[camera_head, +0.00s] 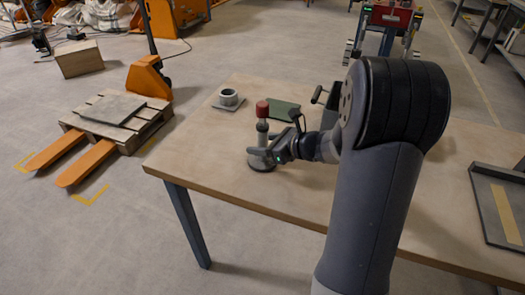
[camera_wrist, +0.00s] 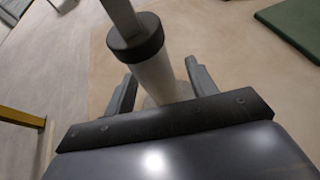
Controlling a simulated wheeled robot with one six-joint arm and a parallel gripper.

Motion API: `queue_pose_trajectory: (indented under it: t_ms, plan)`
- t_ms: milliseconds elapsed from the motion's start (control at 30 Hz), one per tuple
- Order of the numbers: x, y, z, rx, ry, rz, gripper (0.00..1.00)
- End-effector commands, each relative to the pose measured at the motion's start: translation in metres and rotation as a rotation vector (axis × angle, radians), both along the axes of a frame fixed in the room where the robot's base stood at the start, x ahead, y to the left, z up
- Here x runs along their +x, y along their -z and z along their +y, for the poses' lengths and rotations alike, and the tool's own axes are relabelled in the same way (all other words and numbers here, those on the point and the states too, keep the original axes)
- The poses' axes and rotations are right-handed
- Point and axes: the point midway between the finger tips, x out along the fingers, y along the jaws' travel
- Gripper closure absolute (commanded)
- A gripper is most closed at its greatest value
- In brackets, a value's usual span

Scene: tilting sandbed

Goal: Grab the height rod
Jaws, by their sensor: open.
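The height rod (camera_head: 262,126) stands upright on a round grey base (camera_head: 260,166) near the table's front left. It has a red top (camera_head: 262,108) and a pale shaft. In the wrist view the rod's pale shaft (camera_wrist: 158,77) and dark collar (camera_wrist: 136,38) show; its red top is not visible there. My gripper (camera_head: 260,153) is low at the rod, just above the base. It is open, and in the wrist view my gripper (camera_wrist: 162,82) has one finger on each side of the shaft, with gaps between.
The wooden table (camera_head: 215,160) holds a white ring on a grey plate (camera_head: 228,98), a green mat (camera_head: 281,109) and a dark box (camera_head: 331,98) behind my wrist. A dark frame (camera_head: 496,205) lies at the right. The table's left front corner is clear.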

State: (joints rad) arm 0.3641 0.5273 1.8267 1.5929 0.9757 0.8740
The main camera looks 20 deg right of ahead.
Motion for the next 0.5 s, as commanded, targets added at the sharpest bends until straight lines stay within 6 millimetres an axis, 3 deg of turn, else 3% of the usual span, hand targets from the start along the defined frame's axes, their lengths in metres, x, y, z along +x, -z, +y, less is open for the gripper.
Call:
queue_pose_trajectory:
  t_ms: [100, 500]
  plan:
    - [-0.0002, -0.0002, -0.0003, 0.0, 0.0, 0.0, 0.46]
    - [-0.0004, -0.0004, -0.0005, 0.0, 0.0, 0.0, 0.79]
